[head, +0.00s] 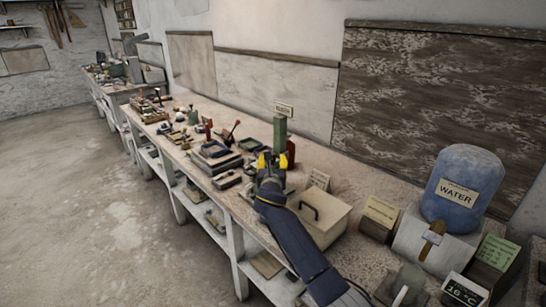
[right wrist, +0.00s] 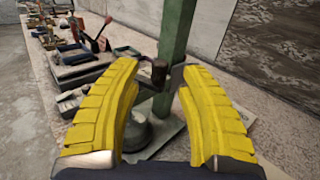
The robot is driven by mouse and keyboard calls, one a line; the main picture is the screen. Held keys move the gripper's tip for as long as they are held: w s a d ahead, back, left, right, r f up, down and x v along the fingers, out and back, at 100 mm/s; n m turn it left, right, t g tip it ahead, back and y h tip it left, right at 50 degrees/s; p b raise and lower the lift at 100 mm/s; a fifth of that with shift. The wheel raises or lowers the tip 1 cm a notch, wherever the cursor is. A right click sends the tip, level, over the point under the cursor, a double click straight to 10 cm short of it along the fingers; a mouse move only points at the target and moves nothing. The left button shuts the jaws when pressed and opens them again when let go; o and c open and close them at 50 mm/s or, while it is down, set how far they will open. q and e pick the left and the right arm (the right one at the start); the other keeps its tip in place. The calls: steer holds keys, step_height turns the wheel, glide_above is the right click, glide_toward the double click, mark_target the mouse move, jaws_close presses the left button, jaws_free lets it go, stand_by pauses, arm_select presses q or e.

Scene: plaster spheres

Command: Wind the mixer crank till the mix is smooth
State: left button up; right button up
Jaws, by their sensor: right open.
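The mixer shows as a green post (head: 280,134) behind my right gripper in the head view. In the right wrist view the green post (right wrist: 177,45) rises from a flat base, with a grey rounded body (right wrist: 147,136) beside its foot. The crank's dark knob (right wrist: 159,72) sits on a metal arm by the post, between my yellow fingers as seen from the wrist. My right gripper (head: 272,160) is open, its fingertips (right wrist: 157,77) either side of the knob in the picture. I cannot tell if they touch it. My left gripper is not in view.
A lidded box (head: 322,222) stands on the bench near my right arm. A blue water container (head: 462,190) is at the right. Trays (head: 214,160) and hand tools crowd the bench to the left. The wall (head: 275,85) runs close behind.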

steer(key=shift+w, duration=1.95)
jaws_close()
